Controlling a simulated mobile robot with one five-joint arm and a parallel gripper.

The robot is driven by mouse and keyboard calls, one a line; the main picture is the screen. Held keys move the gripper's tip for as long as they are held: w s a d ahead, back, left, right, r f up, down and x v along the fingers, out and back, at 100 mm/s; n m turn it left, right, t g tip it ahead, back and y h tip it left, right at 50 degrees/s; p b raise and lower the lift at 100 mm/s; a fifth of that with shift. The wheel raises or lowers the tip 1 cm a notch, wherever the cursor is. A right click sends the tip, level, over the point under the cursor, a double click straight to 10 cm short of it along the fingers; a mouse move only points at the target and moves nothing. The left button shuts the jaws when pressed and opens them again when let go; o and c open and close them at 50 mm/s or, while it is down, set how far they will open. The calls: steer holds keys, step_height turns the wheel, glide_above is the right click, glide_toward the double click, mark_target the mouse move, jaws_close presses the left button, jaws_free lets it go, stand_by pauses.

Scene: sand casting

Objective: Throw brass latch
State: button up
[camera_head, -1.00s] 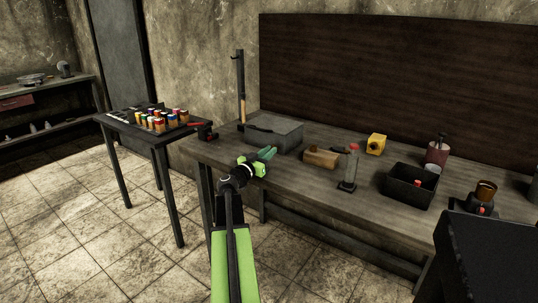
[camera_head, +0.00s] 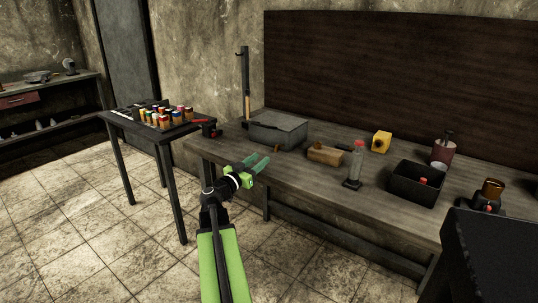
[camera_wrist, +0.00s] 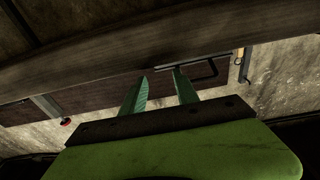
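A grey metal box (camera_head: 280,127) with a flat lid sits at the left end of the workbench. A small brownish, brass-like piece (camera_head: 278,148) shows low on its front; it is too small to tell whether it is the latch or how it is set. My gripper (camera_head: 258,161) is in front of the bench's front edge, below and left of that piece, apart from the box. Its two green fingers are spread with nothing between them. They also show in the wrist view (camera_wrist: 160,75), pointing towards a dark wooden surface.
On the workbench (camera_head: 232,150) stand a wooden block (camera_head: 325,155), a clear bottle with a red top (camera_head: 356,164), a yellow block (camera_head: 381,142) and a black bin (camera_head: 416,184). A side table (camera_head: 152,135) with several coloured jars stands left. The floor in front is open.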

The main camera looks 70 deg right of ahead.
steer(key=v, duration=0.8)
steer(key=shift+b, duration=0.35)
steer(key=shift+d, duration=0.1)
